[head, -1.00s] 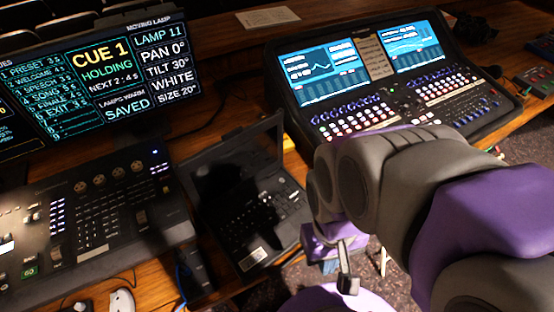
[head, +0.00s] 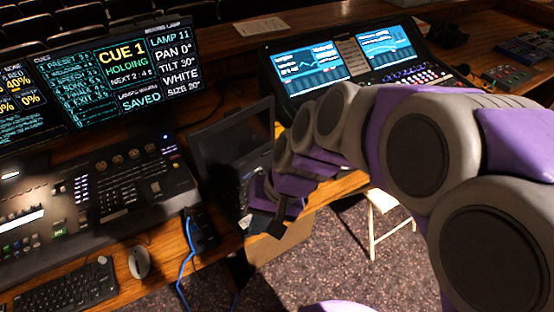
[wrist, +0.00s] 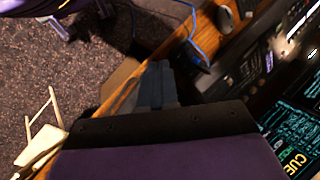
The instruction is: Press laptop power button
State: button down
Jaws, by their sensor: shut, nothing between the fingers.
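The black laptop (head: 233,143) stands open on the wooden desk in the head view, its screen dark. My gripper (head: 263,218) is over the front right part of the laptop, near the desk's front edge. My forearm and gripper hide much of the keyboard's right side. I cannot make out the power button, nor tell whether the gripper touches the laptop. In the wrist view my gripper (wrist: 158,70) is shut and empty, its fingers close together above the desk edge. The laptop is not clear in that view.
A lighting console (head: 100,195) stands left of the laptop, with a cue monitor (head: 110,70) behind it. A second mixing desk (head: 400,75) is at the back right. A blue cable (head: 186,262), mouse (head: 139,262) and keyboard (head: 65,290) lie at the front left. A pale stool (head: 385,208) stands on the floor.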

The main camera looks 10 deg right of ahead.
jog(key=w+a+r+m+t+y+p, duration=0.15)
jog(key=w+m, duration=0.25)
jog(key=w, duration=0.8)
jog(key=w+a+m+t+y+p, duration=0.3)
jog(key=w+m, duration=0.1)
jog(key=w, duration=0.7)
jog(key=w+d+f+m+t+h+p, duration=0.3)
jog(key=w+d+f+m+h+p, duration=0.1)
jog(key=w+d+f+m, duration=0.7)
jog(key=w+d+f+h, duration=0.1)
jog(key=w+d+f, duration=0.1)
jog(key=w+d, duration=0.2)
jog(key=shift+d+f+t, duration=0.3)
jog(key=shift+t, duration=0.05)
jog(key=shift+f, duration=0.1)
notch_tip(320, 180, down, 9)
jog(key=b, duration=0.7)
jog(key=shift+r+b, duration=0.2)
jog(key=shift+b, duration=0.15)
jog(key=shift+f+b, duration=0.35)
jog(key=shift+b, duration=0.05)
